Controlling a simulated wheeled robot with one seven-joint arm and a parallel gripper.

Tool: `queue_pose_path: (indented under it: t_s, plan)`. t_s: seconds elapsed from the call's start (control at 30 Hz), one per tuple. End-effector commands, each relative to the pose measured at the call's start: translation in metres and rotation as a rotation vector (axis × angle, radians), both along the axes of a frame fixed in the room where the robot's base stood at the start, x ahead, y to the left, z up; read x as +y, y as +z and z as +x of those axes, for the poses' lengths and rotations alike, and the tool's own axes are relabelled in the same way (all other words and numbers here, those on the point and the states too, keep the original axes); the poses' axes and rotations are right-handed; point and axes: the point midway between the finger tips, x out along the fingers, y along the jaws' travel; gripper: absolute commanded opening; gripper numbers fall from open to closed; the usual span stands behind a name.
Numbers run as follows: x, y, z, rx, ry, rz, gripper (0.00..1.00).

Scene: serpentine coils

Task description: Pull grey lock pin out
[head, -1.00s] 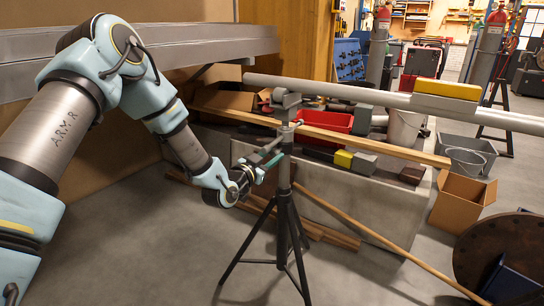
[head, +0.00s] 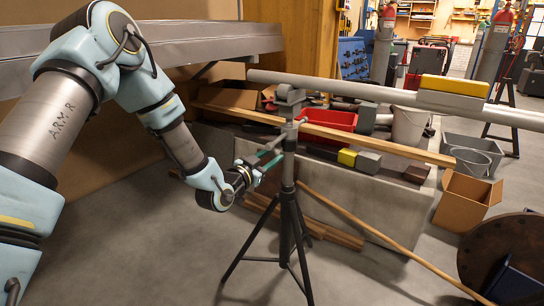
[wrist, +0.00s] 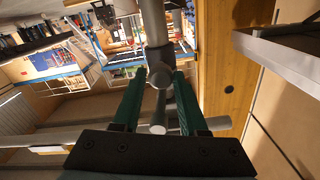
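The grey lock pin (wrist: 160,78) shows in the wrist view as a short rod with a round end facing the camera, at the stand's post (wrist: 156,28). My gripper (wrist: 160,76) is open, with one green finger on either side of the pin's end. Gaps show between the pin and both fingers, and I see no grip on it. In the head view my gripper (head: 271,160) is just left of the upper part of the black tripod stand (head: 288,172). The pin cannot be made out clearly there.
A long grey pipe (head: 340,87) rests on the stand's head and bears a yellow block (head: 454,86). A wooden beam (head: 375,146) runs behind the post. A low concrete block (head: 350,187) stands behind the tripod. The floor left of the tripod is clear.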

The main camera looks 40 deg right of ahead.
Motion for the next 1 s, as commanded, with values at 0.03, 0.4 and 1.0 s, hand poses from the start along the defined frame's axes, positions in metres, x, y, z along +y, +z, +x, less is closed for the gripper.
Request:
queue_pose_path:
  t_s: [0.03, 0.4, 1.0]
  plan:
    - [0.0, 0.0, 0.0, 0.0, 0.0, 0.0, 0.48]
    - [-0.001, 0.001, 0.001, -0.001, 0.001, -0.002, 0.68]
    - [0.082, 0.0, -0.021, 0.0, 0.003, 0.0, 0.68]
